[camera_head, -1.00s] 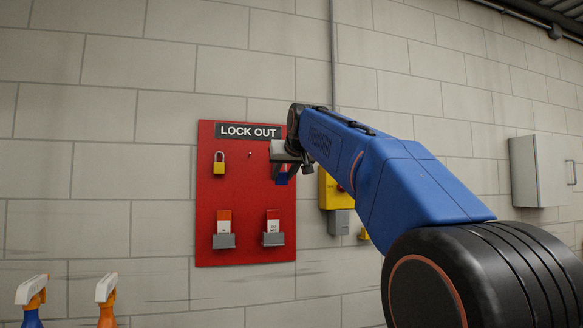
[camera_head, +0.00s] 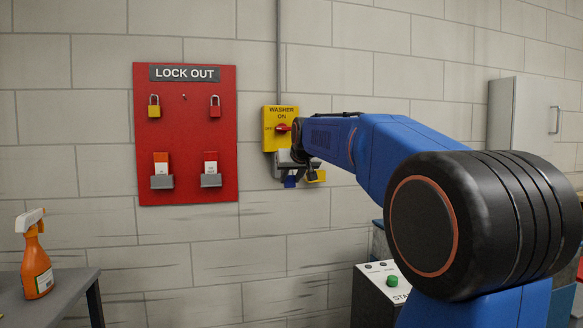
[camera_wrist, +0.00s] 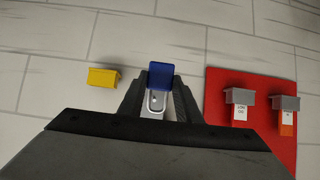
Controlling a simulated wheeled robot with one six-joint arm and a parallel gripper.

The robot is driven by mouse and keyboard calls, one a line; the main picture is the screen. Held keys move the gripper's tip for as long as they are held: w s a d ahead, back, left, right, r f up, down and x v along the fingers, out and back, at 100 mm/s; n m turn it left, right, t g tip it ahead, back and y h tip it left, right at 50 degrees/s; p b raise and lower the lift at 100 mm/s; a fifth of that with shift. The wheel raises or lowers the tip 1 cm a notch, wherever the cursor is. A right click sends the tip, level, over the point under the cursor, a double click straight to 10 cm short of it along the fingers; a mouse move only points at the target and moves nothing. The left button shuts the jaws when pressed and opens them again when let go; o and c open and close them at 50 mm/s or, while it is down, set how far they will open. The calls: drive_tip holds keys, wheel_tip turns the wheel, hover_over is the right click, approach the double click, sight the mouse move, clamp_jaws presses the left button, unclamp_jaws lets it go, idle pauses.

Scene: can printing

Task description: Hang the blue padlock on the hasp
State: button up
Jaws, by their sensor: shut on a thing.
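The blue padlock (camera_head: 290,181) is held in my gripper (camera_head: 292,168), just below the yellow washer switch box (camera_head: 272,128) on the wall. In the wrist view the blue padlock body (camera_wrist: 160,76) sticks out past my gripper (camera_wrist: 158,104), and its metal shackle lies between the two dark fingers. The switch box has a red knob (camera_head: 283,128) and the words WASHER ON. I cannot make out the hasp; my gripper and arm cover the area around the box's lower part. I cannot tell whether the shackle touches anything there.
The red LOCK OUT board (camera_head: 190,140) carries a yellow padlock (camera_head: 154,107), a red padlock (camera_head: 215,107) and two tag holders; its middle peg (camera_head: 184,97) is bare. A start-button box (camera_head: 385,290) stands lower right.

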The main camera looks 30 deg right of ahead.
drive_tip(key=shift+d+f, duration=0.1)
drive_tip(key=shift+w+d, duration=0.2)
drive_tip(key=shift+w, duration=0.3)
drive_tip(key=w+d+f, duration=0.1)
drive_tip(key=w+d, duration=0.1)
drive_tip(key=w, duration=0.6)
drive_tip(key=shift+w+d+f, duration=0.15)
drive_tip(key=shift+w+f, duration=0.1)
drive_tip(key=shift+f, duration=0.05)
idle(0.7)
idle(0.6)
drive_tip(key=o, duration=1.2)
